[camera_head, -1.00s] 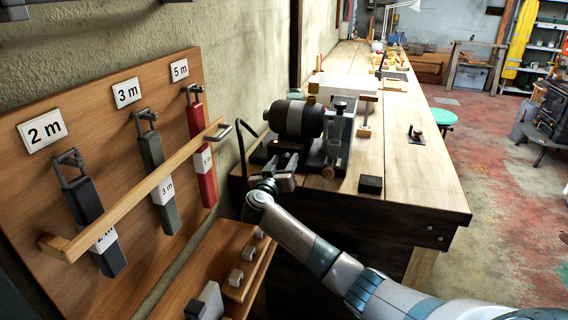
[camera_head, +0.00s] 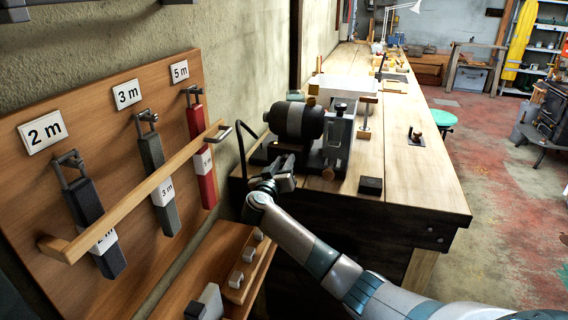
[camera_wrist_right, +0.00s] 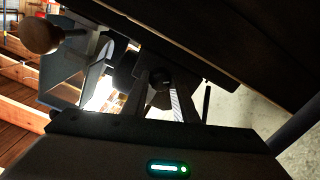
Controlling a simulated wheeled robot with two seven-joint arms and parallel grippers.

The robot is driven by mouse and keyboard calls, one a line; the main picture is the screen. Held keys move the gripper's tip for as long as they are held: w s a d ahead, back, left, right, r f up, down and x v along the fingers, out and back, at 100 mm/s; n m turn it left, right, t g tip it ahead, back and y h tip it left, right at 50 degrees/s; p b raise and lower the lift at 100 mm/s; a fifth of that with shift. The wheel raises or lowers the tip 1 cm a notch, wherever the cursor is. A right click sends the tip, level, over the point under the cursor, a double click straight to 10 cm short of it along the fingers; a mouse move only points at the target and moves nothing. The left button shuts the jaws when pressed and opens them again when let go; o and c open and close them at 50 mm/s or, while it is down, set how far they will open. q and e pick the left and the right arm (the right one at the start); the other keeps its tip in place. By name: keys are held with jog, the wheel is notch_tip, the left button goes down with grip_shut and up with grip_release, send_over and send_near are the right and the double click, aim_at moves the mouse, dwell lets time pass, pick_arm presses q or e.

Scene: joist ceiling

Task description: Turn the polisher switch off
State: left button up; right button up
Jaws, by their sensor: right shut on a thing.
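The polisher (camera_head: 297,120) is a dark, drum-shaped motor with a pale middle band on a dark base, near the left end of the bench. My right gripper (camera_head: 280,170) is at the front of its base. In the right wrist view, the fingers (camera_wrist_right: 168,95) are close together around a small dark round piece (camera_wrist_right: 160,80), which appears to be the polisher switch. The gripper hides most of it, and its on or off position cannot be told. My left gripper is not in view.
The wooden bench (camera_head: 415,185) runs away to the back. A steel stand (camera_head: 340,135) and a small black block (camera_head: 370,186) are right of the polisher. A wall board (camera_head: 120,200) with labelled tools and a wooden rail stands at left.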

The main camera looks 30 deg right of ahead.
jog(key=shift+n, duration=1.7)
jog(key=n+p, duration=0.2)
jog(key=n, duration=0.3)
jog(key=shift+a, duration=0.1)
jog(key=shift+f+n+p, duration=0.15)
jog(key=shift+n+p, duration=0.4)
jog(key=shift+n, duration=0.85)
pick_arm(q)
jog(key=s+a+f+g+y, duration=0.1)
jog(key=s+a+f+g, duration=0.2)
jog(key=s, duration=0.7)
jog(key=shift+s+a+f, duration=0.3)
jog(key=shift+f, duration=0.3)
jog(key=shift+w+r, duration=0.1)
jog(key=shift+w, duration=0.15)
pick_arm(e)
jog(key=o, duration=1)
jog(key=shift+o, duration=0.2)
